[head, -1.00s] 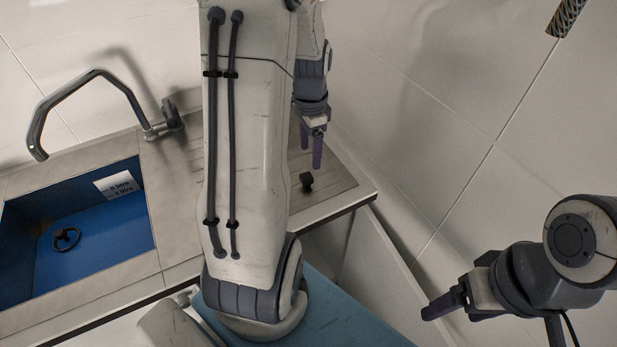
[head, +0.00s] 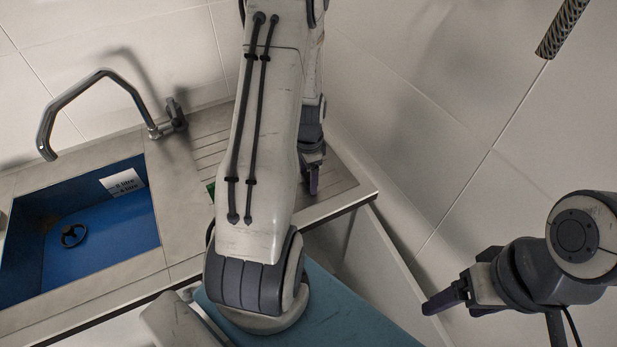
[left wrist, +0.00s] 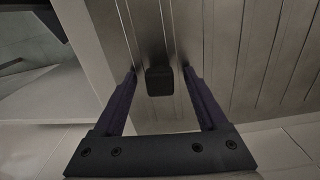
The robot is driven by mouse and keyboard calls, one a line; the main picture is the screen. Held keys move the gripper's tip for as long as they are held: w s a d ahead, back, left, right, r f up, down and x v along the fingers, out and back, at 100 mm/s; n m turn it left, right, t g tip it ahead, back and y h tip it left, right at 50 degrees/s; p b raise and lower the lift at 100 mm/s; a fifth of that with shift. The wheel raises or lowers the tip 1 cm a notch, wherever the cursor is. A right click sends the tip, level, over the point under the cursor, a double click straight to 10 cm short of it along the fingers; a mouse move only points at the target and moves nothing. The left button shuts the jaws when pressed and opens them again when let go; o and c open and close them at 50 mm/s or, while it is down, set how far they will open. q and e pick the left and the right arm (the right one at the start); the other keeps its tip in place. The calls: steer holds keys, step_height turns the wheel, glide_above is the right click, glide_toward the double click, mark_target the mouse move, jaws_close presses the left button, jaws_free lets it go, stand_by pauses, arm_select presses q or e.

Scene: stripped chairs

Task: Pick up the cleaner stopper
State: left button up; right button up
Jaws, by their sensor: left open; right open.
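A small dark block, which I take to be the cleaner stopper (left wrist: 159,82), lies on the grooved drainboard. In the left wrist view it shows between and just beyond the fingertips of my left gripper (left wrist: 160,76), which is open around its line of sight. I cannot tell whether the fingers touch it. In the head view my left gripper (head: 313,180) is low over the drainboard and the stopper is hidden there by my arm or gripper. My right gripper (head: 450,305) is open and empty at the lower right, far from the drainboard.
A blue sink (head: 105,240) with a dark ring (head: 73,236) on its floor is at the left, under a metal tap (head: 95,85). The drainboard (head: 338,180) ends close to the wall on the right. A green patch shows beside my left arm.

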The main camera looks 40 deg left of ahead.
mark_target(308, 175)
arm_select(q)
jaws_close()
steer(key=shift+r, duration=0.1)
steer(key=shift+r, duration=0.45)
step_height(308, 175, up, 2)
steer(key=shift+w+r+b, duration=0.1)
steer(key=shift+r+b, duration=0.15)
steer(key=shift+b, duration=0.35)
steer(key=s+d+r+b, duration=0.2)
steer(key=s+d+r, duration=0.2)
steer(key=d+r, duration=0.3)
steer(key=d, duration=0.4)
steer(key=shift+r, duration=0.25)
